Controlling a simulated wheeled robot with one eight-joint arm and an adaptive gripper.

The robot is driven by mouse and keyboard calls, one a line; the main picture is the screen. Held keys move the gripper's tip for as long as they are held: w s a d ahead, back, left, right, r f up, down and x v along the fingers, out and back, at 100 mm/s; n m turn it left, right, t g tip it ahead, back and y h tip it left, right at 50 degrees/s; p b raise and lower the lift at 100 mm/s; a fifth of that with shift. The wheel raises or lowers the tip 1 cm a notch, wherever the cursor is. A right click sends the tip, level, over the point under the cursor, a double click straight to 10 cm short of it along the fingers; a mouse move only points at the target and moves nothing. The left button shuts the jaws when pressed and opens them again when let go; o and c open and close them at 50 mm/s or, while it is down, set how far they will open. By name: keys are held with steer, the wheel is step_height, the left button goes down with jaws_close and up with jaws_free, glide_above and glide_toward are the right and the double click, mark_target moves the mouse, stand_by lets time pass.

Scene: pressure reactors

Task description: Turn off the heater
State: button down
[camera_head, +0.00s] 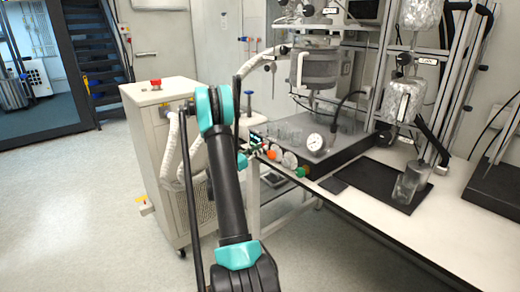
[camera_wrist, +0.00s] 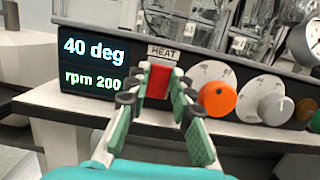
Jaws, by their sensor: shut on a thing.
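The control panel (camera_wrist: 145,120) of the reactor unit fills the wrist view. A red switch (camera_wrist: 159,80) sits under a "HEAT" label (camera_wrist: 163,52). My gripper (camera_wrist: 158,84) has one finger on each side of the switch and is shut on it. The display (camera_wrist: 92,65), left of the switch, reads 40 deg and rpm 200. In the head view the unit's base box (camera_head: 345,155) stands at the bench's edge. My gripper (camera_head: 247,156) is at its left front there, and the switch cannot be made out.
An orange knob (camera_wrist: 217,98) and a grey knob (camera_wrist: 275,109) are just right of my gripper. A gauge (camera_head: 315,142) is on the base box. A white cabinet (camera_head: 180,160) with hoses stands left of the bench. Open floor (camera_head: 70,220) lies at the left.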

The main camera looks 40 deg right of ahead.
steer(key=shift+f+h, duration=0.2)
steer(key=shift+h, duration=0.6)
steer(key=c, duration=1.3)
jaws_free()
step_height(320, 180, up, 10)
